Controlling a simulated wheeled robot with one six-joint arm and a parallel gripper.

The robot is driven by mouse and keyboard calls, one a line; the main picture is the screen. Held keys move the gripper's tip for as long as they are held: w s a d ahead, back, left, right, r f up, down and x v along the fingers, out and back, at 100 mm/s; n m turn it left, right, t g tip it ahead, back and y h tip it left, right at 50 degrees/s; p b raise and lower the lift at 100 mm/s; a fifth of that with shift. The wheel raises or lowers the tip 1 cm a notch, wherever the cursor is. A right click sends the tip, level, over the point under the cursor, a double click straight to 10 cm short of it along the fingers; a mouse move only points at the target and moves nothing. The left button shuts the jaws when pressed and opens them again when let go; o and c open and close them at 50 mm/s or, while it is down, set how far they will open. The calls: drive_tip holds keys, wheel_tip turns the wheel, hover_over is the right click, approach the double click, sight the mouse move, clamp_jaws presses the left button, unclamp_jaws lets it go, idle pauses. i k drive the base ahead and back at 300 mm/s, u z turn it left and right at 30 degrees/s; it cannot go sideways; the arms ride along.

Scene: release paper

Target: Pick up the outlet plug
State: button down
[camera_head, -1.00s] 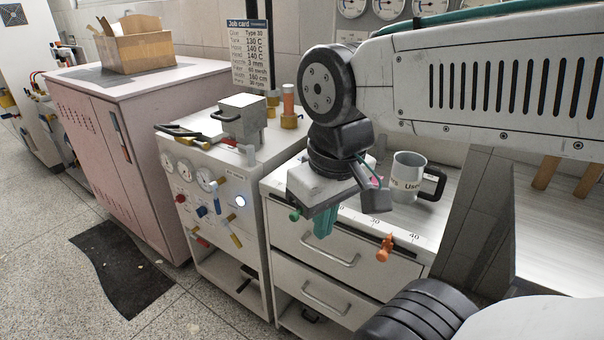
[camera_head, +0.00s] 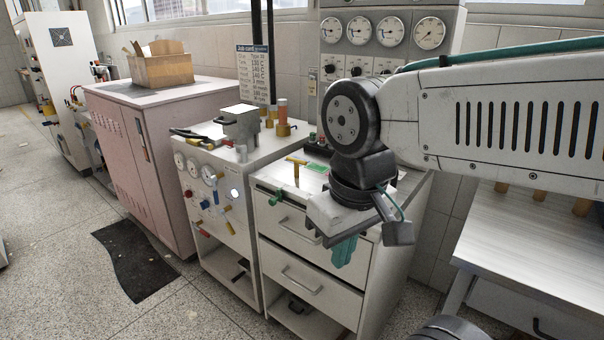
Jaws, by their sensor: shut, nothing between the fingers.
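I cannot tell for sure which thing is the outlet plug. A brass T-shaped piece (camera_head: 296,168) stands upright on the white drawer cabinet's top (camera_head: 270,176). A short brass fitting with an orange cylinder (camera_head: 282,122) stands on the gauge-fronted machine to its left. My gripper (camera_head: 344,252) has teal fingers that point down and are shut and empty. In the picture it lies in front of the drawer cabinet's right side, right of and below the T-shaped piece. My arm hides part of the cabinet top.
A metal block (camera_head: 240,126) and dark-handled tools stand on the gauge-fronted machine (camera_head: 215,215). A green clamp (camera_head: 273,197) sits at the cabinet's front edge. A white bench (camera_head: 540,235) is at right. Floor at left is open.

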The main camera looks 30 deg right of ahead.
sight(296, 161)
drive_tip(key=u, duration=0.65)
drive_tip(key=i, duration=0.45)
drive_tip(key=z, duration=1.25)
drive_tip(key=i, duration=0.5)
drive_tip(key=z, duration=0.2)
